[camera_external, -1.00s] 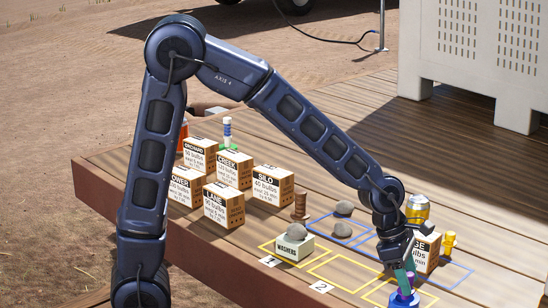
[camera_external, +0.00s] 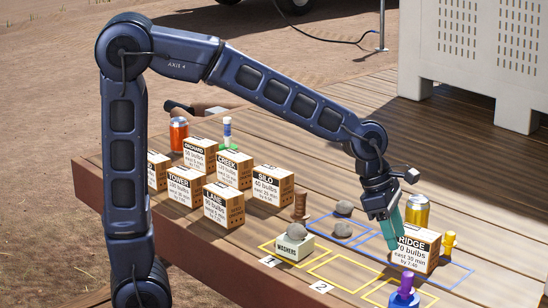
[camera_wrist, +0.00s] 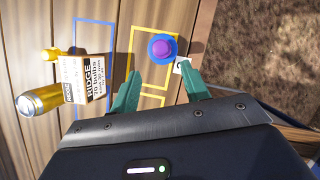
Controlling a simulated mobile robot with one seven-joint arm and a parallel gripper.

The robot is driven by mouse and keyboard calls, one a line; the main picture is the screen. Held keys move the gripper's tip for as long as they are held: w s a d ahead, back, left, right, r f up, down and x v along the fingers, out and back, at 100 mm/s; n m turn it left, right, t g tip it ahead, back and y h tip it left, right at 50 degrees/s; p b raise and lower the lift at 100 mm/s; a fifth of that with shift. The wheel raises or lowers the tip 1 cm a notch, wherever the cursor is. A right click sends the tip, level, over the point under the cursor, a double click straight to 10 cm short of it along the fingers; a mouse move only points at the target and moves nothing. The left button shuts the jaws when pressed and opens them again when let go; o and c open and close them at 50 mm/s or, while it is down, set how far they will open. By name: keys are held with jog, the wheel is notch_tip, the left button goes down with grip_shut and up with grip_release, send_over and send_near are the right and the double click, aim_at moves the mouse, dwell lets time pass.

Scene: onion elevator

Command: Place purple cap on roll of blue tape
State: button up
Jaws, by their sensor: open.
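The purple cap (camera_external: 407,279) sits on top of the roll of blue tape (camera_external: 403,299) at the front right of the deck. In the wrist view, the purple cap (camera_wrist: 163,48) lies within the outline of the blue tape (camera_wrist: 152,50), ahead of my fingers. My gripper (camera_external: 393,242) is up and to the left of the cap, beside the RIDGE box, with a gap to the cap. In the wrist view, my gripper (camera_wrist: 161,88) has its two green fingers spread apart with nothing between them. The tape's lower edge is partly hidden near the frame edge.
The RIDGE box (camera_external: 418,250), a yellow can (camera_external: 417,210) and a yellow figure-like piece (camera_external: 448,243) stand close to my gripper. A WASHERS block (camera_external: 293,246) with a stone and several labelled boxes stand to the left. Yellow and blue outlines mark the deck.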

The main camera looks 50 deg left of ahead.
jog(key=s+a+r+m+t+y, duration=0.15)
jog(key=a+m, duration=0.35)
jog(key=a, duration=0.6)
jog(key=s+a+r+m, duration=0.25)
jog(key=a+m, duration=0.35)
jog(key=a, duration=0.4)
jog(key=s+a+m+y, duration=0.1)
jog(key=s+a+m, duration=0.4)
jog(key=a, duration=0.3)
jog(key=s+a+f+m+t+y, duration=0.1)
jog(key=s+a+m, duration=0.5)
jog(key=s+a, duration=0.1)
jog(key=shift+a+m, duration=0.3)
jog(key=shift+a, duration=0.25)
